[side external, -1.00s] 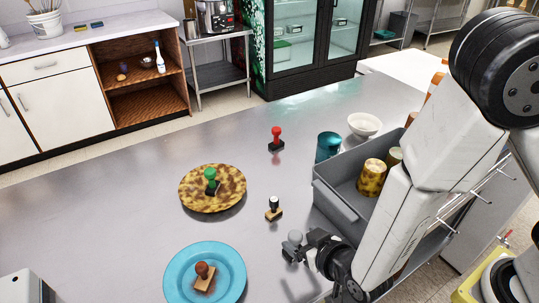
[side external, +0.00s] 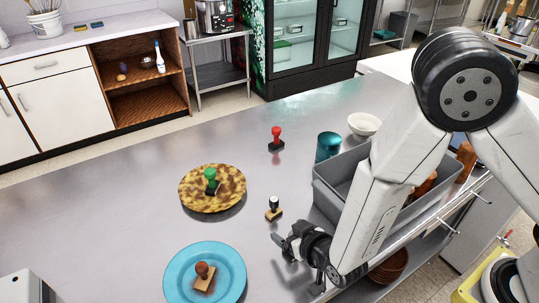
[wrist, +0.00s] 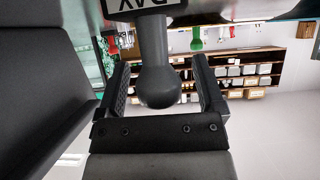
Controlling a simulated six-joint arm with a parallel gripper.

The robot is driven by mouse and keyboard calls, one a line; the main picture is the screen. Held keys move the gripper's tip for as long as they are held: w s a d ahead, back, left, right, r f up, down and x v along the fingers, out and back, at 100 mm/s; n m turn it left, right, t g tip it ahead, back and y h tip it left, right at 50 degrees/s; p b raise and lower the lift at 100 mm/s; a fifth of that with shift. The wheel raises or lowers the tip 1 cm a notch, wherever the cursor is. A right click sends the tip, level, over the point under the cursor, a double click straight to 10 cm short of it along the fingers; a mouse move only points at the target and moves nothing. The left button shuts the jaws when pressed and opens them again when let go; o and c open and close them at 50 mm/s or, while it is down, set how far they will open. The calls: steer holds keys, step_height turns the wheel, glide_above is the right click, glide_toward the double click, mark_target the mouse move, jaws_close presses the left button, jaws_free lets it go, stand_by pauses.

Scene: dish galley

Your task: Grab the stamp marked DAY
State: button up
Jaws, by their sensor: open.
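In the wrist view, a stamp with a dark grey rounded handle (wrist: 158,80) hangs into the space between my fingers. Its label (wrist: 147,4) reads DAY upside down at the top edge. My gripper (wrist: 163,92) is open around the handle, with a gap visible on both sides.
The green stamp stands on a brown mottled plate (side external: 230,196), the brown one on a blue plate (side external: 231,282). A grey bin (side external: 326,195) is right of my gripper, partly behind my arm. A teal cup (side external: 328,146) and white bowl (side external: 363,124) stand behind it.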

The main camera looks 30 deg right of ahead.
jaws_close()
steer(key=shift+r, duration=0.2)
stand_by(0.3)
step_height(320, 180, up, 10)
steer(key=shift+f, duration=0.2)
stand_by(0.6)
stand_by(0.5)
